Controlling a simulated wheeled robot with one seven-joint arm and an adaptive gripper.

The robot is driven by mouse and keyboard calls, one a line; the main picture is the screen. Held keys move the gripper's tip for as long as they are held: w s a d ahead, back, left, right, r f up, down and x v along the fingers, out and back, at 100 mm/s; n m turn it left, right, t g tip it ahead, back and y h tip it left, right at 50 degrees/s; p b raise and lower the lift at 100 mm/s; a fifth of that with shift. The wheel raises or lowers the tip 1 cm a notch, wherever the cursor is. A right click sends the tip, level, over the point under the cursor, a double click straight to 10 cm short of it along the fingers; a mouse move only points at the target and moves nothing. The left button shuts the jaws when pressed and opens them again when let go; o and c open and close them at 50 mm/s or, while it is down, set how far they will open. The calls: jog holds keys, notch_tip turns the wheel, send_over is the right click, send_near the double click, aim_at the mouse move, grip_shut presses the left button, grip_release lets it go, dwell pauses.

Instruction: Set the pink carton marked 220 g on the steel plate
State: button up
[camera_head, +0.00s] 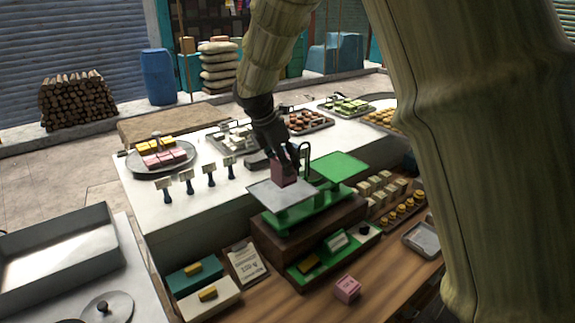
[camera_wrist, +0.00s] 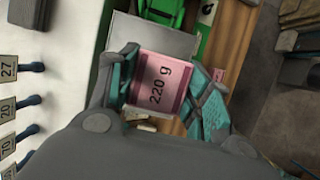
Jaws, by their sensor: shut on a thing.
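The pink carton (camera_wrist: 160,84) marked 220 g is between the fingers of my gripper (camera_wrist: 158,92), its label readable in the wrist view. In the head view my gripper (camera_head: 288,160) is shut on the pink carton (camera_head: 283,174), which is upright over the steel plate (camera_head: 282,194) of the green scale. I cannot tell whether its underside touches the plate. The steel plate also shows behind the carton in the wrist view (camera_wrist: 150,35).
The scale's green plate (camera_head: 341,166) is empty. Another pink carton (camera_head: 347,289) lies on the wooden counter. Numbered tags on stands (camera_head: 188,182) line the white table. Small pale blocks (camera_head: 380,187) and brass weights (camera_head: 403,209) stand to the right. A steel tray (camera_head: 55,250) is at left.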

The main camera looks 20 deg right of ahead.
jog(key=shift+w+d+p, duration=0.1)
jog(key=shift+w+p, duration=0.2)
jog(key=shift+w, duration=0.25)
jog(key=shift+f+p, duration=0.95)
jog(key=shift+f, duration=0.8)
jog(key=shift+s+f, duration=0.1)
jog(key=o, duration=1.1)
jog(key=shift+f, duration=0.1)
jog(key=shift+o, duration=0.2)
jog(key=b+v, duration=0.3)
jog(key=v, duration=0.9)
jog(key=shift+r+b, duration=0.2)
jog(key=shift+b, duration=0.2)
